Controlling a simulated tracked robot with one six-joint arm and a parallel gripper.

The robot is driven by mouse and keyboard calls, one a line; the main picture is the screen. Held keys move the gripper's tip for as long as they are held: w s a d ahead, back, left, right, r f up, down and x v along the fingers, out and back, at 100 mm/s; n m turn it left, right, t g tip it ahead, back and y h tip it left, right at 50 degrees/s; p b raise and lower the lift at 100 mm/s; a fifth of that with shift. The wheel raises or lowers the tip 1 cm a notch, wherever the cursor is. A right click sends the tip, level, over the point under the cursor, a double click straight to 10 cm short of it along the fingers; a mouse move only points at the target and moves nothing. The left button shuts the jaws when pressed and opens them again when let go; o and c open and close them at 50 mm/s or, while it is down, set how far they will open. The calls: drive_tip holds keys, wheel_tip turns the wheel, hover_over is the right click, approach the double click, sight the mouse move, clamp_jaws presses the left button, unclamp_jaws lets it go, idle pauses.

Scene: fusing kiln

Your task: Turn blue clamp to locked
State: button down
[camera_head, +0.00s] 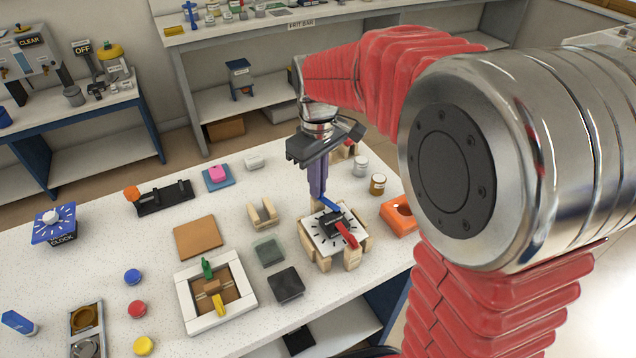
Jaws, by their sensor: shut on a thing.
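The blue clamp (332,204) is a small blue bar at the back of a white plate with black marks (318,228). A red clamp (346,234) lies at the plate's front right. Wooden blocks (352,258) stand around and under the plate. My gripper (318,196) points down at the back of the plate, its purple fingers shut on the blue clamp's left end. The fingers hide that end, and the exact contact is too small to see. I cannot read any locked mark.
Two jars (378,184) and an orange block (398,214) stand right of the plate. A dark square tile (286,284) and a greenish tile (268,251) lie to its left. A white frame (217,293) with coloured pieces is further left. A wooden cradle (262,213) stands nearby.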

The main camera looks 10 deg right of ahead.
drive_tip(key=m, duration=0.3)
drive_tip(key=shift+w, duration=0.1)
drive_tip(key=shift+m, duration=0.4)
drive_tip(key=c, duration=1.9)
unclamp_jaws()
drive_tip(key=shift+c, duration=0.2)
drive_tip(key=shift+r, duration=0.1)
wheel_tip(320, 180, up, 14)
drive_tip(key=shift+f, duration=0.2)
